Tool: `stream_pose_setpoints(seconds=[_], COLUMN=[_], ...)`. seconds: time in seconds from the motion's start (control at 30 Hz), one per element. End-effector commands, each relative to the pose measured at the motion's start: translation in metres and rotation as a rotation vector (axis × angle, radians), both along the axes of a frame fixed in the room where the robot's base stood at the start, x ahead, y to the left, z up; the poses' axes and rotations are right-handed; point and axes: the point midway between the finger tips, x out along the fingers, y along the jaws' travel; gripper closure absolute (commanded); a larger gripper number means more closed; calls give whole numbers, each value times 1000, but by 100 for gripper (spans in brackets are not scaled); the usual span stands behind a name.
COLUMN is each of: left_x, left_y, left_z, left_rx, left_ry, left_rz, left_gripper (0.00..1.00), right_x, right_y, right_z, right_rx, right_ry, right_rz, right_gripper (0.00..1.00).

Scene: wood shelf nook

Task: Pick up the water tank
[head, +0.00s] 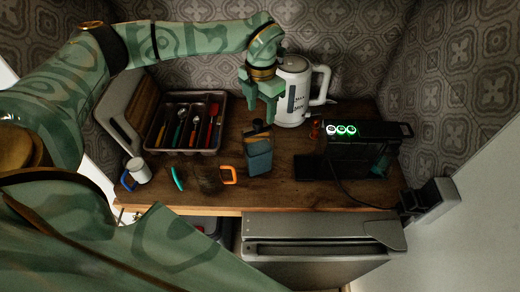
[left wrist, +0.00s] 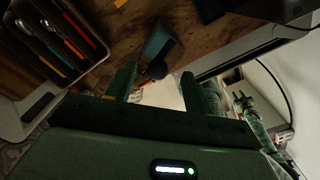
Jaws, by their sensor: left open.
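A blue-grey container with a dark top (head: 258,155), which looks like the water tank, stands on the wooden counter near the middle. It also shows in the left wrist view (left wrist: 158,42), beyond the fingers, with its dark top toward them. My left gripper (head: 261,104) is open, pointing down above and just behind the container, in front of the white kettle. Its two green fingers (left wrist: 165,85) are apart in the left wrist view. A pale surface shows between them; I cannot tell what it is. The fingers do not appear to hold anything.
A white kettle (head: 293,92) stands close behind my left gripper. A black machine with green lights (head: 352,154) stands at right. A cutlery tray (head: 208,151), a white cup (head: 140,172), and a mug with an orange handle (head: 208,180) are left of the container.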

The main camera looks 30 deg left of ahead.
Motion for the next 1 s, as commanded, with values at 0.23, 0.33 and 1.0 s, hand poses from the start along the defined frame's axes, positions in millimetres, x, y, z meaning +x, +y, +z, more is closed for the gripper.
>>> stream_pose_setpoints(seconds=[0.23,0.33,1.0], left_x=[-5,-4,-3], left_y=[2,2,2], left_z=[-36,-48,-51], left_rx=[1,1,0], left_ry=[4,3,-2], left_rz=[1,1,0], left_gripper=[48,48,100], right_x=[28,17,12], right_y=[2,1,-2], right_z=[6,5,5], right_rx=[4,3,-1], right_ry=[-45,-28,-19], right_rz=[-2,-2,0], right_gripper=[68,68,68])
